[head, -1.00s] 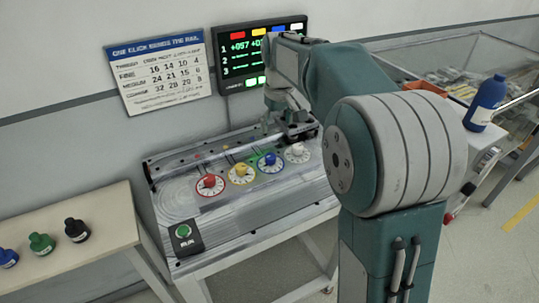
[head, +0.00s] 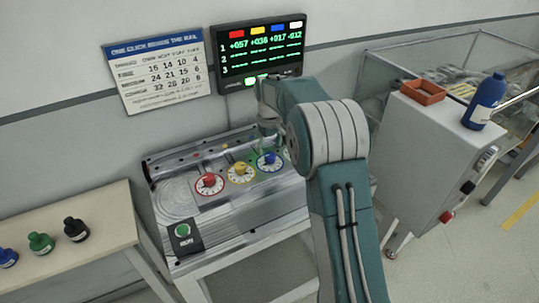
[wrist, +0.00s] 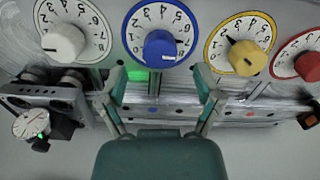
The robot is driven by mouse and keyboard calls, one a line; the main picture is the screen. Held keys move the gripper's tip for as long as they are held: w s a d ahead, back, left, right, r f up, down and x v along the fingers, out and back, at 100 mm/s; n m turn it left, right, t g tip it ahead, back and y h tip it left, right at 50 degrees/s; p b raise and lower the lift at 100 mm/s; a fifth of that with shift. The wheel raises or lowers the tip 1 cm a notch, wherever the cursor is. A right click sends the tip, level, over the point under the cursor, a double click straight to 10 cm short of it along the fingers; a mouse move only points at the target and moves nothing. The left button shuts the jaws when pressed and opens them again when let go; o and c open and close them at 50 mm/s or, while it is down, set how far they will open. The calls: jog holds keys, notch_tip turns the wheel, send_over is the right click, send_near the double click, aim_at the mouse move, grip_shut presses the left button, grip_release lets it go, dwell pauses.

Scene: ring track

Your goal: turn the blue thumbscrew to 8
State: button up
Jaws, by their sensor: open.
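The blue thumbscrew (wrist: 161,46) sits at the centre of a white numbered dial with a blue rim (wrist: 189,36). A small white mark shows on the knob's lower side in the wrist view. In the head view the blue thumbscrew (head: 269,158) is third from the left in the row. My gripper (wrist: 161,78) is open and empty, its two fingers spread on either side just below the blue knob in the wrist view, apart from it. In the head view my gripper (head: 268,140) hangs behind the blue dial; its fingertips are hard to make out.
Yellow (wrist: 246,58), red (wrist: 308,67) and white (wrist: 64,42) thumbscrews stand close beside. A screen (head: 259,52) reads +057, +038, +017, -012 in row 1. A green button box (head: 184,235) is at the panel's front left. A wall chart (head: 158,75) hangs left of the screen.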

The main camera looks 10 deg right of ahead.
aim_at(269, 154)
jog(key=shift+f, duration=1.75)
jog(key=c, duration=1.2)
jog(key=shift+o, duration=0.2)
jog(key=shift+m, duration=0.3)
jog(key=shift+s+f+m, duration=0.1)
jog(key=shift+m, duration=2.5)
jog(key=o, duration=1.2)
jog(key=shift+c, duration=0.2)
